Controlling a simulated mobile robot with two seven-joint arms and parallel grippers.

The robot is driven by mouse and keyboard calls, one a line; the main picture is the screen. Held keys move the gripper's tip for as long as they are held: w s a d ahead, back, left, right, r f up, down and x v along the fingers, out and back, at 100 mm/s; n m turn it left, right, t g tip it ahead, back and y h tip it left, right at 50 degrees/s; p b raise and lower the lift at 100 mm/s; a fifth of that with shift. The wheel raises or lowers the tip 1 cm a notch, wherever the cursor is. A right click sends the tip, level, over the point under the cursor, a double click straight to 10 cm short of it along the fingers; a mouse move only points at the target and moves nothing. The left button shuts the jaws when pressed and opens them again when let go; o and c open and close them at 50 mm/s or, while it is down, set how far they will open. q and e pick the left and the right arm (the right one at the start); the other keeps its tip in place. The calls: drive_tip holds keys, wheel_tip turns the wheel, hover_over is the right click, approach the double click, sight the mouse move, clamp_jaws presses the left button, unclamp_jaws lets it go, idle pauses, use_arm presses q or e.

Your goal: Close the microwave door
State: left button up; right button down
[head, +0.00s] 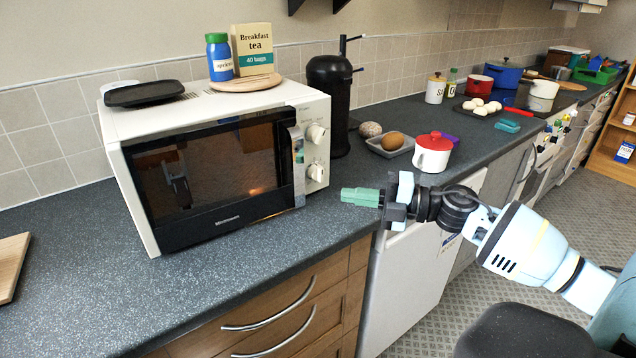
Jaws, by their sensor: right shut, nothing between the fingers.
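The white microwave (135,205) stands on the dark counter at the left in the head view. Its black-framed glass door (210,170) lies across the front, flush or nearly flush with the body; I cannot tell whether a narrow gap is left. The door's handle (298,160) is at its right edge, beside the knobs. My right gripper (345,195), with green fingers, is shut and empty. It is just right of the microwave, over the counter's front edge, and appears apart from the door. My left gripper is not in view.
A black tray (144,93), a blue jar (219,57) and a tea box (252,50) are on top of the microwave. A black canister (329,100) stands behind it. A red-lidded pot (433,152) is to the right. The counter (235,265) before the microwave is clear.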

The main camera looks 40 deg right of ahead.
sight(300, 180)
drive_tip(key=w+a, duration=0.1)
drive_tip(key=w, duration=0.1)
drive_tip(key=w+a, duration=0.1)
drive_tip(key=w, duration=0.2)
drive_tip(key=w+a+p, duration=0.1)
drive_tip(key=w, duration=0.1)
drive_tip(key=shift+w+a, duration=0.2)
drive_tip(key=shift+w, duration=0.35)
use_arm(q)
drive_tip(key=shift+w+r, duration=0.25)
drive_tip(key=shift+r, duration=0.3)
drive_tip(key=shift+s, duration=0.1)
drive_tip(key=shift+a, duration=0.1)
use_arm(e)
drive_tip(key=shift+w+d, duration=0.1)
